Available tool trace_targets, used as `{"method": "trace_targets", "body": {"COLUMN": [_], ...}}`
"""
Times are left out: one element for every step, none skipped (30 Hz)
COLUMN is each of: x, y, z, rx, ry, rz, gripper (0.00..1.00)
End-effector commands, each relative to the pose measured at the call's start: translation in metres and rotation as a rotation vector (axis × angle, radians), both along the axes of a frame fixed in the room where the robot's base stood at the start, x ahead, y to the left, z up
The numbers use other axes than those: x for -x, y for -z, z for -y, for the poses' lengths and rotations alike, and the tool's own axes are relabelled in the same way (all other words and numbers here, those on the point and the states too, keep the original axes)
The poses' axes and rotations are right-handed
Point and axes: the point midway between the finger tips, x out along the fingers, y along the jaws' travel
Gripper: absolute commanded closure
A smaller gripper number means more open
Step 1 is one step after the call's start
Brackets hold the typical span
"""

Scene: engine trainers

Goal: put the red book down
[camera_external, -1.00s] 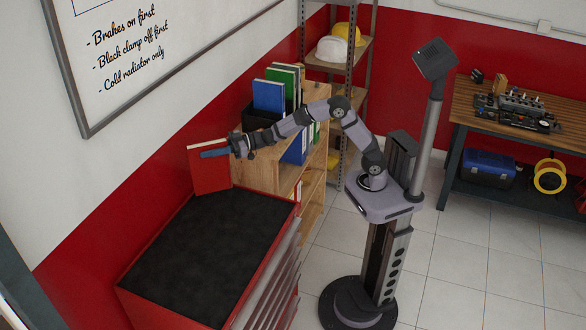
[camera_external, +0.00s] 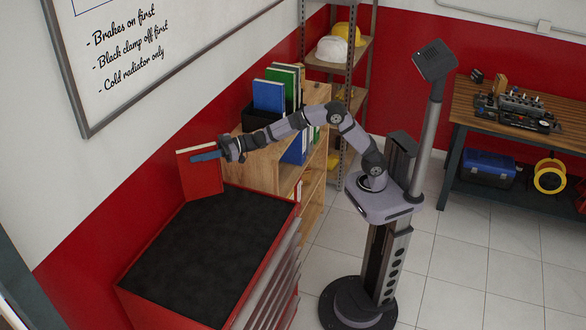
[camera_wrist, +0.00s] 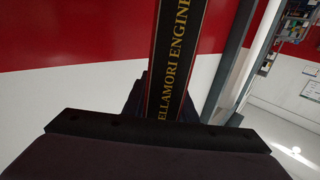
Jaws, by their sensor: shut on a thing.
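The red book (camera_external: 200,177) is upright in the external view, at the far end of the red tool cabinet (camera_external: 137,303) with its black top (camera_external: 205,245). My gripper (camera_external: 207,156) is shut on the book's upper part. The book's lower edge is close to the cabinet top's back edge; I cannot tell whether it touches. In the wrist view the book's dark spine (camera_wrist: 180,60) with gold lettering stands between the fingers; the fingertips are mostly hidden.
The black cabinet top is bare. A wooden shelf (camera_external: 262,165) with blue and green binders (camera_external: 269,97) stands just behind and right of the book. A whiteboard (camera_external: 150,50) hangs on the wall at left. A workbench (camera_external: 520,125) is far right.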

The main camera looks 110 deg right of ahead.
Motion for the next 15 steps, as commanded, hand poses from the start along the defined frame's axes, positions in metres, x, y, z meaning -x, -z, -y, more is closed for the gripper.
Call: {"method": "trace_targets", "body": {"x": [0.0, 0.0, 0.0, 0.0, 0.0, 0.0, 0.0, 0.0, 0.0, 0.0, 0.0, 0.0, 0.0, 0.0, 0.0], "y": [-0.003, -0.001, 0.002, 0.006, 0.01, 0.015, 0.02, 0.024, 0.03, 0.034, 0.038, 0.043, 0.046, 0.048, 0.051], "z": [0.0, 0.0, 0.0, 0.0, 0.0, 0.0, 0.0, 0.0, 0.0, 0.0, 0.0, 0.0, 0.0, 0.0, 0.0], "rx": [0.0, -0.001, -0.002, -0.001, -0.001, -0.003, -0.002, -0.002, -0.002, -0.002, -0.002, -0.002, -0.002, 0.0, 0.0], "ry": [-0.002, -0.002, -0.002, -0.002, -0.002, -0.002, -0.002, -0.001, -0.002, -0.002, -0.002, -0.001, -0.001, -0.001, -0.002], "rz": [0.009, 0.009, 0.008, 0.007, 0.005, 0.005, 0.005, 0.005, 0.006, 0.005, 0.006, 0.006, 0.007, 0.008, 0.009], "gripper": [1.0, 1.0, 1.0, 1.0, 1.0, 1.0, 1.0, 1.0, 1.0, 1.0, 1.0, 1.0, 1.0, 1.0, 1.0]}}
